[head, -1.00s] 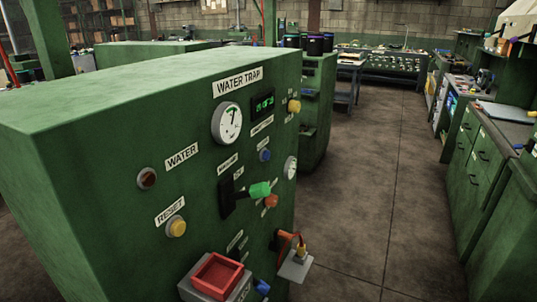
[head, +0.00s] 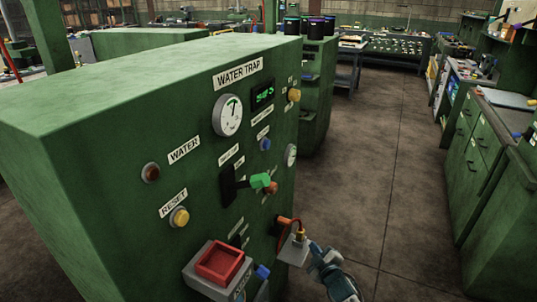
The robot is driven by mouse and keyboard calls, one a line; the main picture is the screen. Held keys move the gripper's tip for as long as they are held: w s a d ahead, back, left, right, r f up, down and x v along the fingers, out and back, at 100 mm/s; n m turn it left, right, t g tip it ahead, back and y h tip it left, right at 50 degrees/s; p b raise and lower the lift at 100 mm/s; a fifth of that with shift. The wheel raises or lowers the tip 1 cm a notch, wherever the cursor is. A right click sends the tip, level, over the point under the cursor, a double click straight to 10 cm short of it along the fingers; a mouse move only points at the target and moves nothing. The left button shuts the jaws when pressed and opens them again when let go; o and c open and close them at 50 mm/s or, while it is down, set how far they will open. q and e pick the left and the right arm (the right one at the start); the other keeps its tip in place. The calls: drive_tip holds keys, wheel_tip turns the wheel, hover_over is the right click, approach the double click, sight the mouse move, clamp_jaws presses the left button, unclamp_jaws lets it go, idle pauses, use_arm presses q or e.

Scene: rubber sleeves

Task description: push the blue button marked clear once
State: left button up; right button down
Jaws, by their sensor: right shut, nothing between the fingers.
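A green cabinet (head: 130,160) labelled WATER TRAP has controls on its front panel. One round blue button (head: 265,144) is below the digital display. A second blue knob or button (head: 262,271) is low on the panel, beside the red-topped grey box. The small labels near both are too blurred to read, so I cannot tell which is marked clear. My right gripper (head: 315,247) is shut and empty at the lower middle, at or in front of the small grey plate, right of the lower blue one. Touching cannot be told. My left gripper is not in view.
The grey box with a red top (head: 219,263) and the grey plate (head: 294,250) with an orange part stick out from the panel. A green-handled lever (head: 260,181), a dial gauge (head: 228,115) and a yellow reset button (head: 179,217) are above. Open floor (head: 390,200) lies right.

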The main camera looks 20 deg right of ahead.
sight(266, 144)
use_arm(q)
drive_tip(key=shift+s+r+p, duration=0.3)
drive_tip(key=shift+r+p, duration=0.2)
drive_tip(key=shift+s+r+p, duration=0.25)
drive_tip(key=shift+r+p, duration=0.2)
use_arm(e)
drive_tip(key=w+a+r+n+t+y, duration=0.1)
drive_tip(key=a+r+n+t, duration=0.1)
drive_tip(key=r, duration=1.5)
drive_tip(key=w+a+r+n+t+y, duration=0.1)
drive_tip(key=r+n+t, duration=0.3)
drive_tip(key=r, duration=1.4)
drive_tip(key=shift+w+a+n+t+y, duration=0.3)
drive_tip(key=shift+w+a+t+y, duration=0.1)
drive_tip(key=shift+t+y, duration=0.2)
